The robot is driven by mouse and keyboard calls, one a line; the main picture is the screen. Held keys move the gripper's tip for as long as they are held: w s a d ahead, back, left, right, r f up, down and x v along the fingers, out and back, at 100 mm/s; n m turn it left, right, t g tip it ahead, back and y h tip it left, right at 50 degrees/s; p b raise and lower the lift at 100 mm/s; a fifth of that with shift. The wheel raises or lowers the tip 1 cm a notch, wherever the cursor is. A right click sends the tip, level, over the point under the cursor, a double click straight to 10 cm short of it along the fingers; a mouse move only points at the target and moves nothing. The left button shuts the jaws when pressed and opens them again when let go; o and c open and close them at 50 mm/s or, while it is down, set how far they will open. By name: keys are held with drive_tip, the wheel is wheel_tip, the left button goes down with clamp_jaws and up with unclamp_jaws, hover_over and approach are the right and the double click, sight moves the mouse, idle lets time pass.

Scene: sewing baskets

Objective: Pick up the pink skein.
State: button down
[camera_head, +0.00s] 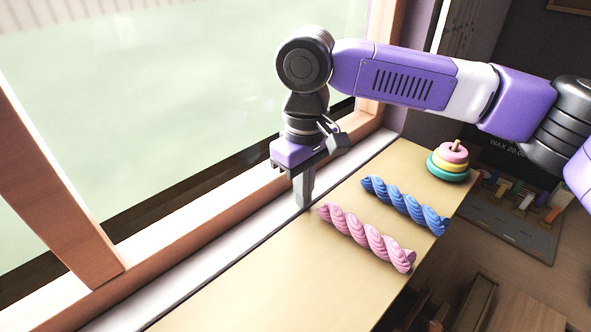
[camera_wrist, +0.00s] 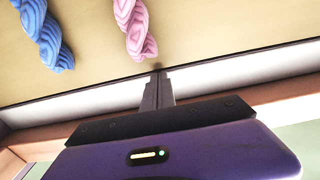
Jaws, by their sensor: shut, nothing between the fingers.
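The pink skein (camera_head: 367,239) is a twisted rope-like bundle lying on the tan surface. It also shows at the top of the wrist view (camera_wrist: 136,25), cut off by the frame edge. My gripper (camera_head: 303,203) is shut and empty, pointing down near the skein's left end, on the window side. In the wrist view, my fingertips (camera_wrist: 158,76) appear just beyond the skein's end, over the dark line at the surface's edge. Whether the fingers touch the skein or the surface is unclear.
A blue skein (camera_head: 405,204) lies beside the pink one, farther back, and shows in the wrist view (camera_wrist: 44,35). A stacked-ring toy (camera_head: 448,163) stands at the far right end. The window frame (camera_head: 150,245) runs along the left. The surface (camera_head: 262,282) is clear in front.

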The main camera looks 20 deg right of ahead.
sight(335, 220)
drive_tip(key=shift+s+d, duration=0.3)
drive_tip(key=shift+s, duration=0.5)
drive_tip(key=shift+s+d+p, duration=0.35)
drive_tip(key=shift+s+d, duration=0.05)
drive_tip(key=shift+s, duration=0.55)
drive_tip(key=shift+s+d+p, duration=0.35)
drive_tip(key=shift+s, duration=0.55)
drive_tip(key=shift+s+d+p, duration=0.35)
drive_tip(key=shift+s+d, duration=0.05)
drive_tip(key=shift+s, duration=0.55)
